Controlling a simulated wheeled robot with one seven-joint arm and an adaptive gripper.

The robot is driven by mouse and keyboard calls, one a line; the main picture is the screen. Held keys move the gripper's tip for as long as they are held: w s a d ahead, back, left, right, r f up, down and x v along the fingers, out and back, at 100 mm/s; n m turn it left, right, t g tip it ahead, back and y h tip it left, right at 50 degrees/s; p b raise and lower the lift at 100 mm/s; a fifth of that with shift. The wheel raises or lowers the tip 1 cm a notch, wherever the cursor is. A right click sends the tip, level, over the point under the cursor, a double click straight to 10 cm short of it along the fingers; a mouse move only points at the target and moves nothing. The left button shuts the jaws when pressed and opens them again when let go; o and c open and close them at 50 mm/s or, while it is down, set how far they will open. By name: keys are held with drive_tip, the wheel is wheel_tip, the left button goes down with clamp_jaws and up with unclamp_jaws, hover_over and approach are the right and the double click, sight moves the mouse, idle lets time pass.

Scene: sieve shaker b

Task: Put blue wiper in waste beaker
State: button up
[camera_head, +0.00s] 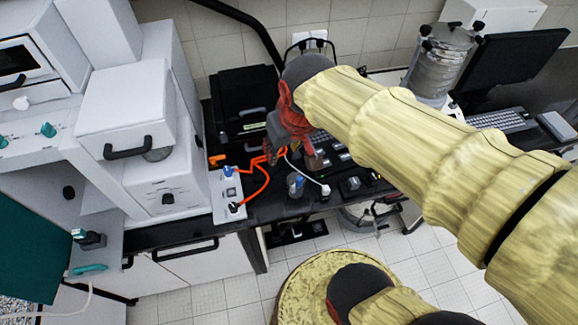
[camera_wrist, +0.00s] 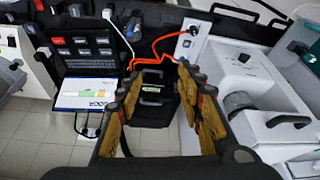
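My gripper (camera_head: 294,155) hangs over the dark bench in the head view. Its two fingers stand wide apart with nothing between them in the wrist view (camera_wrist: 158,68). A small clear beaker (camera_head: 295,184) with something blue in or behind it stands near the bench's front edge, below my gripper in the head picture. It also shows near the top of the wrist view (camera_wrist: 133,27). I cannot tell whether the blue is the wiper. Another small blue item (camera_head: 228,171) sits on the white socket panel.
A black case (camera_head: 243,105) stands at the back of the bench. Orange cables (camera_head: 262,178) run from the white socket panel (camera_head: 227,196). White machines (camera_head: 150,140) fill the left. A sieve stack (camera_head: 440,65) and monitor (camera_head: 512,62) stand at the right.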

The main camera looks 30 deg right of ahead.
drive_tip(key=s+a+r+t, duration=0.1)
drive_tip(key=s+a+r, duration=0.1)
drive_tip(key=s, duration=0.5)
drive_tip(key=shift+a+r+n, duration=0.25)
drive_tip(key=shift+a+n, duration=0.05)
drive_tip(key=shift+n, duration=0.1)
